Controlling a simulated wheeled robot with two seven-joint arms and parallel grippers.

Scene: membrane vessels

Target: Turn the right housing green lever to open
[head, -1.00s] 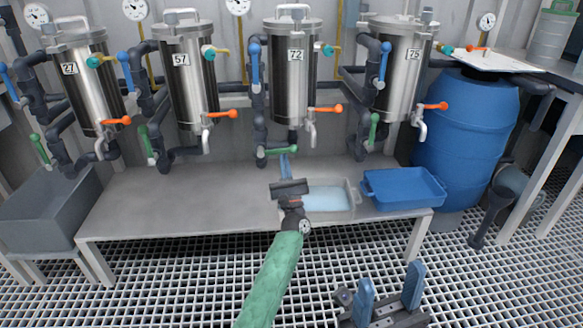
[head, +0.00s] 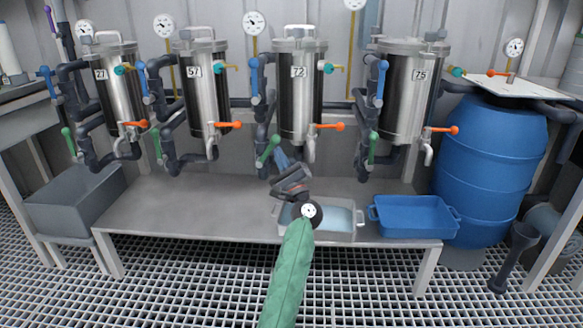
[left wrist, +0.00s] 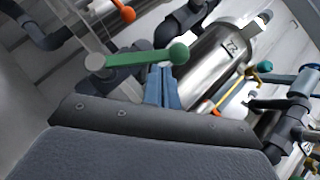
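Several steel housings hang in a row. The one labelled 75 (head: 411,95) is furthest right; its green lever (head: 373,148) hangs near upright. The housing labelled 72 (head: 298,100) is to its left; its green lever (head: 267,151) slants. My left gripper (head: 281,160) is just right of and below that slanting lever. In the left wrist view the gripper's blue fingers (left wrist: 160,82) are close together, with tips at the underside of the green lever (left wrist: 140,57). Contact cannot be told for sure. The label 72 shows behind. My right gripper is out of view.
Below stands a metal bench (head: 185,215) with a pale tray (head: 350,236) and a blue tray (head: 408,215). A blue barrel (head: 490,165) stands at right. Orange-handled taps and dark pipes crowd around the levers. The bench's left part is clear.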

